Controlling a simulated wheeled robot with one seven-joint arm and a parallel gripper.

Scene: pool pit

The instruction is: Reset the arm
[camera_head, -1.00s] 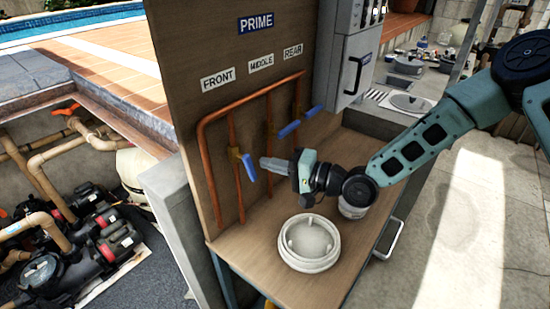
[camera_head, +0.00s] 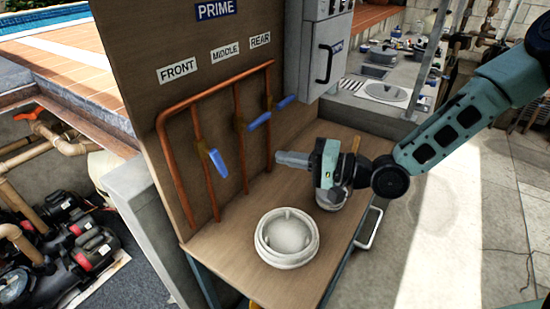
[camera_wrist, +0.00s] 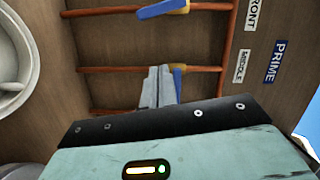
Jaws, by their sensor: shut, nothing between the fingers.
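My gripper (camera_head: 282,159) is shut and empty, its fingers pointing left toward the wooden panel (camera_head: 130,80). It hangs in the air above the wooden shelf, apart from the panel. In the wrist view, the closed fingers (camera_wrist: 157,88) partly cover a blue valve handle (camera_wrist: 178,84) on the pipe by the MIDDLE label. In the head view, the front blue handle (camera_head: 218,162) points steeply down. The middle handle (camera_head: 260,121) and rear handle (camera_head: 285,102) stick out to the right, tilted slightly up. My gripper touches none that I can see.
A white round lid (camera_head: 287,238) lies on the shelf (camera_head: 225,245), below my gripper. A white jar (camera_head: 330,200) stands behind my gripper. A grey electrical box (camera_head: 325,50) is mounted right of the panel. Pumps (camera_head: 60,235) fill the pit at left. Paved floor lies right.

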